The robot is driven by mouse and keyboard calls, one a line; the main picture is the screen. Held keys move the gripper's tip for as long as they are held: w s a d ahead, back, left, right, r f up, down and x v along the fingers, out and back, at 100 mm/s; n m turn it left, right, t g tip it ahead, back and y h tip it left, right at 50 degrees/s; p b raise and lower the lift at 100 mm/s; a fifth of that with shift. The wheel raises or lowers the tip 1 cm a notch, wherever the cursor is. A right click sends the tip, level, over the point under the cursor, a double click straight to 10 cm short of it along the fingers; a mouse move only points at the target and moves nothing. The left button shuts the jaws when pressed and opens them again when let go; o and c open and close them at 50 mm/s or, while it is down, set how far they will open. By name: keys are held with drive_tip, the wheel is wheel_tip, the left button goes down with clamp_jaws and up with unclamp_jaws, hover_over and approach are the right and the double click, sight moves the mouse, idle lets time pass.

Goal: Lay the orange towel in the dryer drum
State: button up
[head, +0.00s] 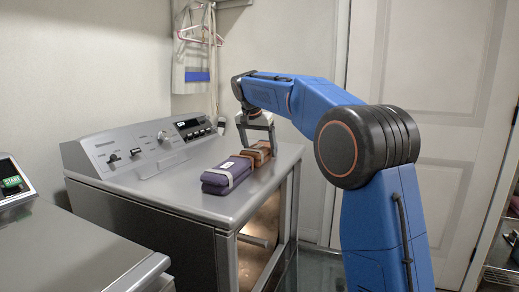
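The orange towel (259,152) is a small folded, brownish-orange bundle on the top of the dryer (185,190), near its right end. My gripper (258,146) points down over it, with fingers at either side of the bundle. Whether the fingers press on it is too small to tell. The dryer's front opening (262,232) shows a warm-lit interior at the right of its front face. Most of the drum inside is hidden.
A purple folded towel (227,175) with a pale band lies just in front of the orange one. A control panel (150,145) rises at the dryer's back. Another machine (65,240) stands at the left. Hangers (200,35) hang on the back wall.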

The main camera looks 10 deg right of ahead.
drive_tip(key=v, duration=1.2)
drive_tip(key=shift+r, duration=0.15)
drive_tip(key=shift+d, duration=0.1)
